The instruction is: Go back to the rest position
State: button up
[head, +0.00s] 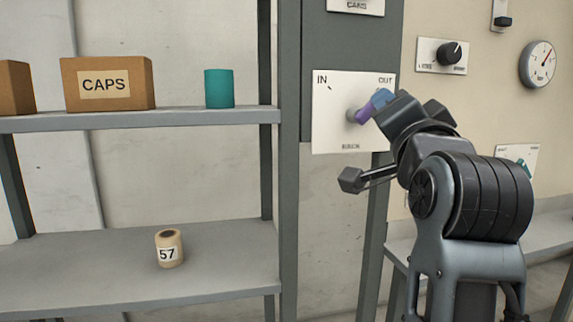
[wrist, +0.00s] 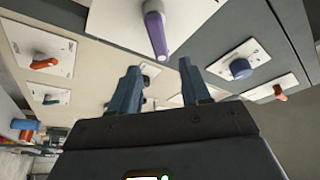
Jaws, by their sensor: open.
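My gripper (head: 381,97) is raised in front of the wall panel marked IN and OUT (head: 330,120) in the head view. In the wrist view its two fingers (wrist: 159,67) are spread apart with nothing between them. A purple lever (head: 362,114) sticks out from that panel beside my fingertips. In the wrist view the lever (wrist: 155,34) lies beyond the fingertips, with a visible gap. From the head view I cannot tell whether a finger touches it, as the gripper overlaps part of it.
A grey shelf (head: 190,119) on the left holds a CAPS box (head: 130,73) and a teal cylinder (head: 219,89). A roll marked 57 (head: 169,248) stands on the lower shelf. A black knob (head: 449,54) and a round gauge (head: 538,65) are on the wall at right.

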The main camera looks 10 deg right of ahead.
jog(key=s+f+n+g+y, duration=0.15)
jog(key=s+f+n, duration=0.3)
jog(key=f, duration=0.55)
jog(key=s+f+n+y, duration=0.25)
jog(key=s+f, duration=0.35)
jog(key=f, duration=0.4)
jog(key=s+f+n+y, duration=0.2)
jog(key=s+f+n, duration=0.25)
jog(key=f, duration=0.45)
jog(key=s+a+f+g, duration=0.1)
jog(key=s+f, duration=0.1)
jog(key=s, duration=0.7)
jog(key=s+a+f+n+g, duration=0.1)
jog(key=s+f, duration=0.2)
jog(key=s, duration=0.6)
jog(key=s+a+f+g, duration=0.1)
jog(key=s+a+f, duration=0.1)
jog(key=s, duration=0.8)
jog(key=shift+f+g, duration=0.35)
jog(key=shift+f, duration=0.4)
jog(key=shift+s+n, duration=0.1)
jog(key=shift+n, duration=0.15)
jog(key=shift+c, duration=0.4)
